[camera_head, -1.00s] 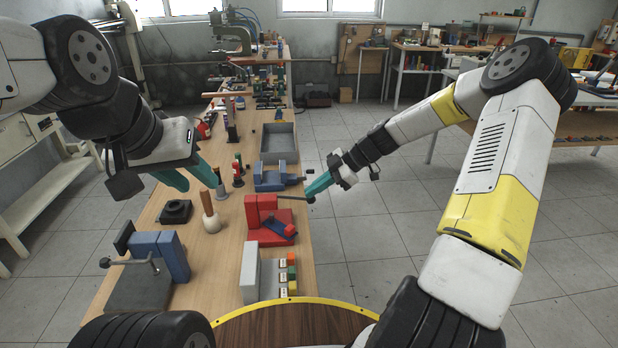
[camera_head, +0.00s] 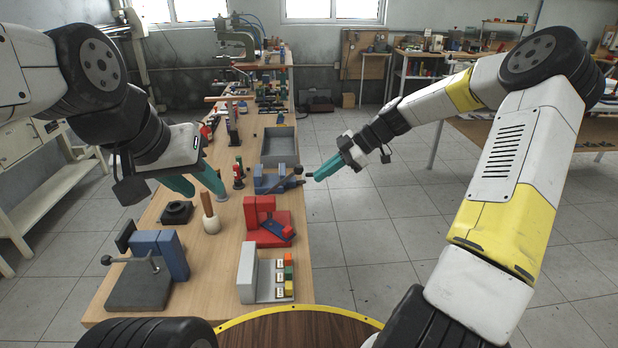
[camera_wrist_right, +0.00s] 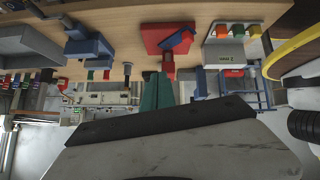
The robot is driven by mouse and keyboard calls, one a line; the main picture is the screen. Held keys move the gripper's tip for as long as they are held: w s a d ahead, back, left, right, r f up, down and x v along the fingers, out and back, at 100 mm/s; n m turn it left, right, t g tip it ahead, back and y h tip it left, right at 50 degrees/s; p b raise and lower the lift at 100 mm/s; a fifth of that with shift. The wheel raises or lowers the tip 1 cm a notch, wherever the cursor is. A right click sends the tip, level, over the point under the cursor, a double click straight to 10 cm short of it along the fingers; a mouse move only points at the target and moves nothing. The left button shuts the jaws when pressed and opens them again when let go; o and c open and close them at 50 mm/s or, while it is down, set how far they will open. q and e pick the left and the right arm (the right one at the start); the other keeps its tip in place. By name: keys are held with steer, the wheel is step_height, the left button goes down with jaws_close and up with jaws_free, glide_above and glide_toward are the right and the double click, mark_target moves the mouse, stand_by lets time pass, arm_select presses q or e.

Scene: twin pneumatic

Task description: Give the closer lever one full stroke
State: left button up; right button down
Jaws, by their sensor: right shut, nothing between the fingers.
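A red block-shaped unit (camera_head: 252,212) with a blue part (camera_head: 276,230) stands near the bench's right edge; it also shows in the right wrist view (camera_wrist_right: 158,38). A dark lever (camera_head: 286,182) with a ball knob (camera_head: 298,170) slants up and right, seemingly from the red unit's top, across a blue unit (camera_head: 262,184) behind it. My right gripper (camera_head: 316,174) is shut and empty just right of the knob; I cannot tell whether they touch. My left gripper (camera_head: 198,187) is open and empty above the bench's left side, over a wooden-handled mallet (camera_head: 207,204).
A grey box with coloured buttons (camera_head: 266,276) and a blue vise (camera_head: 160,250) stand at the near end. A grey tray (camera_head: 279,146) and several small tools stand farther back. The floor (camera_head: 400,245) right of the bench is clear.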

steer(key=v, duration=0.4)
steer(key=shift+d, duration=0.15)
steer(key=s+r+m+t+h, duration=0.2)
steer(key=s+r+m, duration=0.2)
steer(key=s, duration=0.5)
steer(key=s+d+r+m+t+h, duration=0.1)
steer(key=s+r+m+h, duration=0.2)
steer(key=s+m, duration=0.6)
steer(key=s+r+m+t+h, duration=0.2)
steer(key=s+r+m, duration=0.4)
steer(key=s, duration=0.3)
steer(key=shift+d+t+h, duration=0.25)
steer(key=shift+t+h, duration=0.05)
